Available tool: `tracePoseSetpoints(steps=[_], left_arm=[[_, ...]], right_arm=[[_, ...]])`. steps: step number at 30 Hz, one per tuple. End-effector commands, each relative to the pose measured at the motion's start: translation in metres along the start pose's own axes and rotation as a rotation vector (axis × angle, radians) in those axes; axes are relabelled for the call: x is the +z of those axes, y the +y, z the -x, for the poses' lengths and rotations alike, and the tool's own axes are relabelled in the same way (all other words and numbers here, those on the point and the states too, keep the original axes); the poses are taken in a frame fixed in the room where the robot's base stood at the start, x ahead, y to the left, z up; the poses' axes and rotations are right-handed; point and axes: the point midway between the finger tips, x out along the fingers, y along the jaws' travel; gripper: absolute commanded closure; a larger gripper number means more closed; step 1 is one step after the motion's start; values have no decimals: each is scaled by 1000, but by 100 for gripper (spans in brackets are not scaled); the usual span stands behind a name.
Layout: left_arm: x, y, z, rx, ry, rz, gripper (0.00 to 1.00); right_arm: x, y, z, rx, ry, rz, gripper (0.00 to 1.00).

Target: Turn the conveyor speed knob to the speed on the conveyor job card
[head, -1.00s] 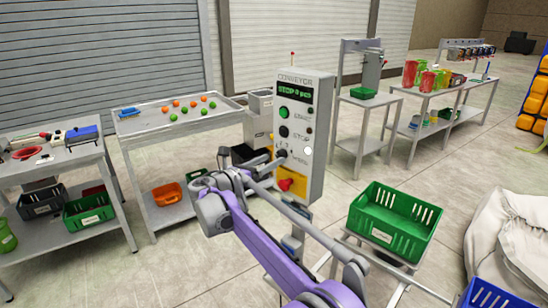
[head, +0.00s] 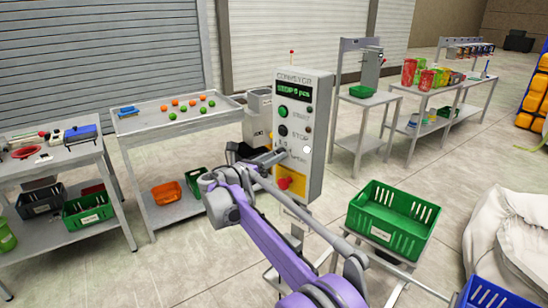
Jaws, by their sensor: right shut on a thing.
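The grey conveyor control box (head: 318,130) stands upright in the middle of the head view. It carries a green-lit display (head: 293,92), a green start button (head: 283,111) and a dark stop button (head: 283,131). My right gripper (head: 279,153) reaches the panel below the stop button. It is shut on the speed knob, which its fingers hide. The scale marks beside the knob are too small and covered to read. A yellow plate with a red button (head: 285,183) sits below. I cannot pick out the conveyor job card. My left gripper is not in view.
A table with orange and green balls (head: 180,120) stands behind on the left, with a tool table (head: 50,150) beside it. A green crate (head: 394,222) is at the right, near my arm. Open floor lies between the control box and the back right tables.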

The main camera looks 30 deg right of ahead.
Motion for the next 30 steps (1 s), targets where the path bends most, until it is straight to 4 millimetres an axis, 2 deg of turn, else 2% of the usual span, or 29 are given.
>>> tracePoseSetpoints(steps=[11, 30], left_arm=[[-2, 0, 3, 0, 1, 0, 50], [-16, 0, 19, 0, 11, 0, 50]], right_arm=[[0, 0, 0, 0, 0, -57, 100], [1, -1, 0, 0, 1, -520, 100]])
